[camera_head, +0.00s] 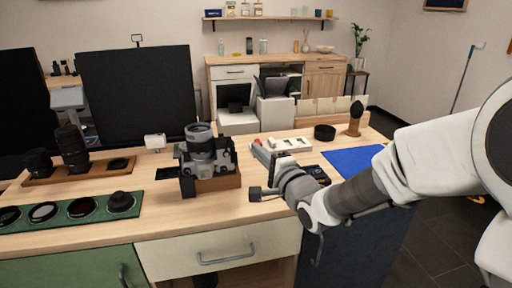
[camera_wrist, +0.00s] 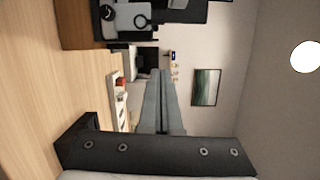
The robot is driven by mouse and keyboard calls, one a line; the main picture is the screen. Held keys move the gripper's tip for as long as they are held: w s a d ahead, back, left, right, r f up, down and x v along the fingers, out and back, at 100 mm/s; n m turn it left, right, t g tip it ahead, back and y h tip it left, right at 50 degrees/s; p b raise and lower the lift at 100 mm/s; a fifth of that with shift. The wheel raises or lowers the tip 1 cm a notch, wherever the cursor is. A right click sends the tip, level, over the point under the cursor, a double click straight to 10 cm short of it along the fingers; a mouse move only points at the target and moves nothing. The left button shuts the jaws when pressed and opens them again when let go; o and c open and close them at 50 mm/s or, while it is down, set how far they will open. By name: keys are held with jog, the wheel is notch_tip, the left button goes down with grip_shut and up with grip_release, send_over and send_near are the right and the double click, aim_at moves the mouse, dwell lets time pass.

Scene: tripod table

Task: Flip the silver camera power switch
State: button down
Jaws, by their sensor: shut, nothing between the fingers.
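The silver camera (camera_head: 222,157), with a black-and-grey lens, stands on a wooden block (camera_head: 222,183) near the middle of the table. It also shows at the top of the sideways wrist view (camera_wrist: 125,20), cut off by the edge. I cannot make out its power switch in either view. My gripper (camera_head: 258,148) is to the right of the camera, apart from it and above the table. In the wrist view my gripper's grey fingers (camera_wrist: 160,75) are together and hold nothing.
A white tray (camera_head: 292,144) with a red item lies just behind my gripper. A blue mat (camera_head: 352,160) and a black round container (camera_head: 324,132) are to the right. Lenses on a wooden board (camera_head: 75,171) and filters on a green mat (camera_head: 150,204) are to the left.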

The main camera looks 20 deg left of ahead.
jog(key=p+v, duration=0.1)
jog(key=v, duration=0.6)
jog(key=shift+s+d, duration=0.25)
jog(key=shift+s, duration=0.15)
jog(key=shift+r, duration=0.1)
